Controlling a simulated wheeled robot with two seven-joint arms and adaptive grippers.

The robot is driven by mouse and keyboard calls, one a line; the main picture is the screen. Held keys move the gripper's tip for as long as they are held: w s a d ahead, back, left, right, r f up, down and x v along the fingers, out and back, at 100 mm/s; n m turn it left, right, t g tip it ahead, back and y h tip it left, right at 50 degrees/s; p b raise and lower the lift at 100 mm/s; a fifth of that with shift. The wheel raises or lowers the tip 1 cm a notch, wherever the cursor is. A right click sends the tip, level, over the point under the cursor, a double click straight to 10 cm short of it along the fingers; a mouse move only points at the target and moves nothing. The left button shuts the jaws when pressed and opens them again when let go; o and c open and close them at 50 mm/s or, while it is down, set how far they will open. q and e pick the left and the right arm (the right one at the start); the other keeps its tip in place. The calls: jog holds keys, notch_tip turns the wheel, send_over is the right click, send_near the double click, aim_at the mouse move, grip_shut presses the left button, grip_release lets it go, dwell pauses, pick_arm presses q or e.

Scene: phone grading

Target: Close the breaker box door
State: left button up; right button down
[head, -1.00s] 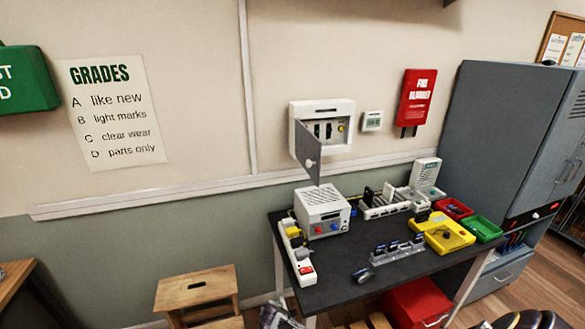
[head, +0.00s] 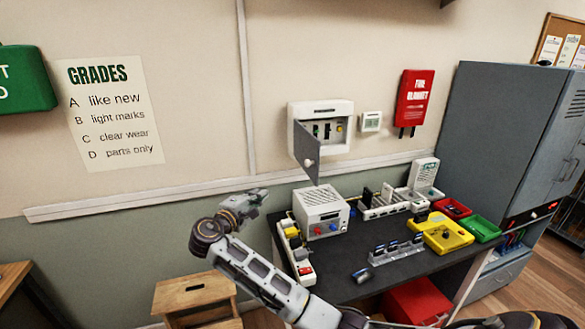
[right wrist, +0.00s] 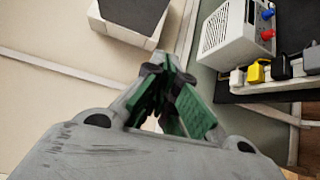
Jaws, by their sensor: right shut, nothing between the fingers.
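The breaker box (head: 345,112) is a white box on the wall above the table. Its grey door (head: 306,150) stands open, swung out from the left side, with a pale round knob (head: 309,163); switches show inside. In the right wrist view the dark door (right wrist: 135,12) and white casing show at the top edge, partly cut off. My right gripper (head: 262,194) is shut and empty, below and left of the door, apart from it. Its green-padded fingers (right wrist: 172,95) show in the wrist view. My left gripper is not in view.
Below the box, a dark table (head: 345,285) carries a white power supply (head: 322,212), a power strip (head: 297,255), a yellow tray (head: 440,235) and other items. A grey cabinet (head: 500,130) stands right. A wooden stool (head: 195,290) stands left.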

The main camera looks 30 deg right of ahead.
jog(key=s+r+m+g+h, duration=0.1)
jog(key=s+r+m+h, duration=0.1)
jog(key=s+r, duration=0.2)
notch_tip(320, 180, up, 3)
jog(key=shift+s+a+r, duration=0.15)
jog(key=shift+s+r, duration=0.05)
jog(key=shift+s, duration=0.05)
jog(key=s+d+p+x, duration=0.1)
jog(key=p+x, duration=0.3)
jog(key=x, duration=0.8)
jog(key=shift+s+d, duration=0.55)
jog(key=shift+s, duration=0.1)
jog(key=shift+d+f, duration=0.1)
